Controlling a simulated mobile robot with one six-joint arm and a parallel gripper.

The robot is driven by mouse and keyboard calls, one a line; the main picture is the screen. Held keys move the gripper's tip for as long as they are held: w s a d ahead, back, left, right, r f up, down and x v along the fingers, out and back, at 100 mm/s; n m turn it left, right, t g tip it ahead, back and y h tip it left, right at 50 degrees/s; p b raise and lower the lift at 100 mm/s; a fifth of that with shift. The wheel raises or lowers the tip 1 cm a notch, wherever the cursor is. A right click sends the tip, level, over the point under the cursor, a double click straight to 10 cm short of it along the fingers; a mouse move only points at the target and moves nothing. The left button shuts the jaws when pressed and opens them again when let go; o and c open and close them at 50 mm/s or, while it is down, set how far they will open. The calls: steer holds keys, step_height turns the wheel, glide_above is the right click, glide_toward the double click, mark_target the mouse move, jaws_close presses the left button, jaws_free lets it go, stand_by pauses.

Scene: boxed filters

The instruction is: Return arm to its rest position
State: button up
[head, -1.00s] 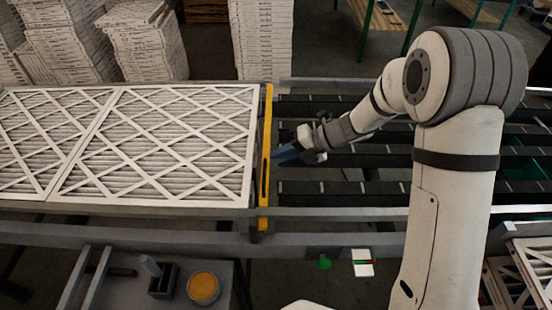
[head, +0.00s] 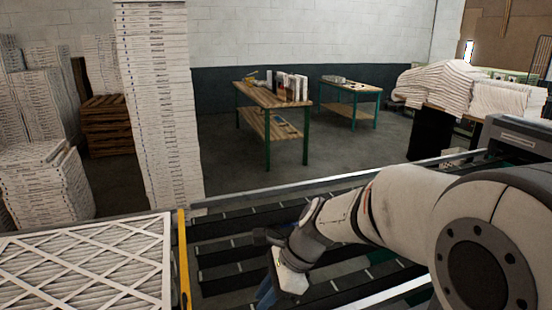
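My arm reaches in from the right edge of the head view, over the dark conveyor rollers. My gripper (head: 268,292) points down at the lower middle, and its blue fingertips show only in part near the bottom edge. I cannot tell whether the fingers are apart, and I see nothing held in them. The gripper is to the right of the yellow stop bar (head: 183,258) and apart from the white-framed filter (head: 85,265) at the lower left.
The conveyor (head: 240,250) runs across the lower part. A tall filter stack (head: 160,100) and a lower stack (head: 45,188) stand behind it at left. Two work tables, one near (head: 270,97) and one farther (head: 350,87), stand at the back with open floor around them.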

steer(key=s+d+n+t+h+b, duration=0.1)
steer(key=s+d+n+t+h, duration=0.1)
steer(key=s+d+n, duration=0.3)
steer(key=s+d+n+t+h+b, duration=0.2)
steer(key=s+d+n+h, duration=0.2)
steer(key=d+n, duration=0.6)
steer(key=shift+s+d+r+n, duration=0.45)
steer(key=shift+s+d, duration=0.15)
steer(key=shift+d, duration=0.5)
